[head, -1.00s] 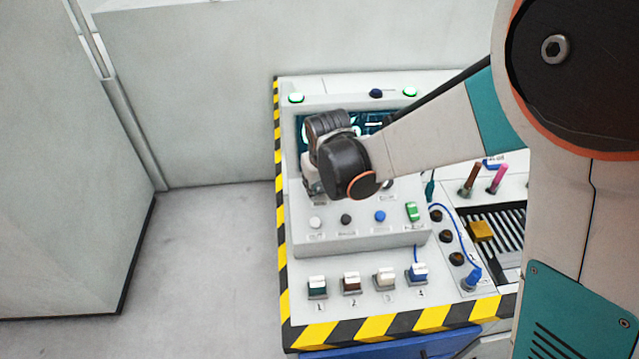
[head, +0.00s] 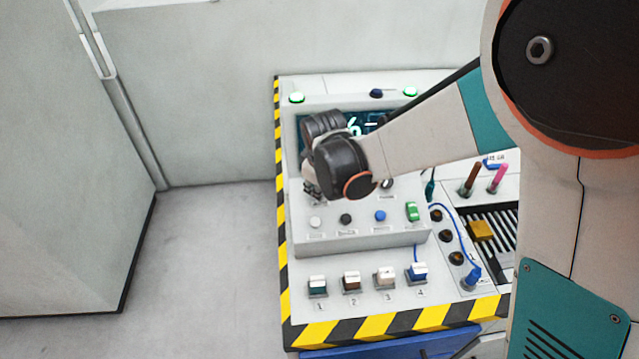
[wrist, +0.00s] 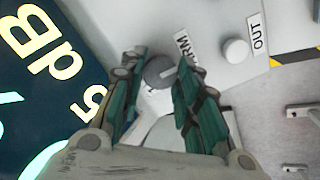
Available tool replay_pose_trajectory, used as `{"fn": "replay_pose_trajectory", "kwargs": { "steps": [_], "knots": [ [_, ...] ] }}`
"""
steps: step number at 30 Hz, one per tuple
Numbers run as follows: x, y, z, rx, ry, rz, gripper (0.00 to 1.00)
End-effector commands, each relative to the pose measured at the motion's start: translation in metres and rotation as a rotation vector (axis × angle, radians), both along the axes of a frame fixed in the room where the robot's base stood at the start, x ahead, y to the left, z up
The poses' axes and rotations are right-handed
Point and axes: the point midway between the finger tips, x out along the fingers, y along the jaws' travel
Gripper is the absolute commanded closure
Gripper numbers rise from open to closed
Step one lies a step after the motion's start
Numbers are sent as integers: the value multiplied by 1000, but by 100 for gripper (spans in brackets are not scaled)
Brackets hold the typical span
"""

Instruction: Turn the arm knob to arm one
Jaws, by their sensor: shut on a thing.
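The arm knob (wrist: 158,72) is a small round grey knob beside a white label reading ARM (wrist: 183,50), partly covered by the fingers. My gripper (wrist: 161,62) is shut on it, with one teal finger on each side. Which way the knob points cannot be told. In the head view my gripper (head: 312,190) is over the left of the sloped console panel, mostly behind my dark wrist, and the arm knob is hidden there.
A white button (wrist: 236,52) labelled OUT is close by. A lit display (wrist: 50,75) lies left of the fingers.

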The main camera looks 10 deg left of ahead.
Motion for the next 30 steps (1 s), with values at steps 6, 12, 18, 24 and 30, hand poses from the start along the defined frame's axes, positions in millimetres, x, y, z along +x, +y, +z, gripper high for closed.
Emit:
{"fn": "replay_pose_trajectory", "kwargs": {
  "steps": [6, 12, 18, 24, 30],
  "knots": [
    [0, 0, 0, -2, 0, 5, 94],
    [0, 0, 0, -1, 0, 4, 61],
    [0, 0, 0, -1, 0, 4, 49],
    [0, 0, 0, -1, 0, 3, 49],
    [0, 0, 0, 2, 1, -6, 49]
  ]
}}
